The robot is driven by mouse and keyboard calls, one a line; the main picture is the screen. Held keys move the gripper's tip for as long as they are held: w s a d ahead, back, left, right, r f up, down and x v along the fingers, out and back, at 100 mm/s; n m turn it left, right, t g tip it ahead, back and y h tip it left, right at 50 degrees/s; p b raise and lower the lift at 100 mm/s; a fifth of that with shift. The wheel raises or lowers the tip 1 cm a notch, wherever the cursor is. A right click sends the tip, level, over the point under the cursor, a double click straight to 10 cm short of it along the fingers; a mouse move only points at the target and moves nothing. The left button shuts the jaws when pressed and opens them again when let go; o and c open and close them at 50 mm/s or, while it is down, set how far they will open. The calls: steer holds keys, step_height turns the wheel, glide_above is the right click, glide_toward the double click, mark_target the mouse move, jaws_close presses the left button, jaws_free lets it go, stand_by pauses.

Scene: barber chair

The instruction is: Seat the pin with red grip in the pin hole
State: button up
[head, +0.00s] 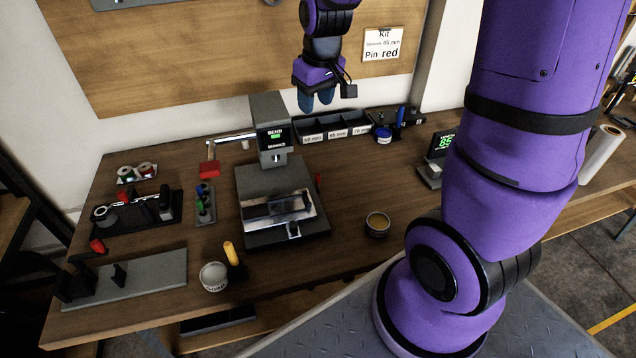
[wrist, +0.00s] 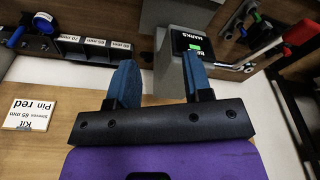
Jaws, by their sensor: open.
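My gripper (head: 317,97) is open and empty, high above the back of the bench, near the backboard. Its two blue fingers show apart in the wrist view (wrist: 161,75), with nothing between them. A small grey pin rack (head: 205,206) stands left of the press and holds several small pins with coloured grips. Green and blue show there; a red grip is too small to be sure of. I cannot make out the pin hole.
The grey press (head: 270,125) stands mid-bench, and its display also shows in the wrist view (wrist: 188,42). Black labelled bins (head: 335,132) line the back. A kit card (head: 382,44) reads "Pin red". A round tin (head: 377,224) stands at front right, near clear bench.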

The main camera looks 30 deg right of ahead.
steer(key=n+g, duration=0.1)
steer(key=g, duration=0.1)
glide_above(319, 175)
step_height(319, 175, down, 17)
steer(key=shift+w+a+f, duration=0.1)
steer(key=shift+a+f, duration=0.05)
steer(key=shift+f, duration=1.55)
steer(key=shift+a+f, duration=0.1)
steer(key=shift+f, duration=1.6)
steer(key=shift+d+f, duration=0.15)
steer(key=shift+f, duration=1.15)
steer(key=shift+d+f, duration=0.15)
steer(key=shift+f, duration=1.15)
jaws_close()
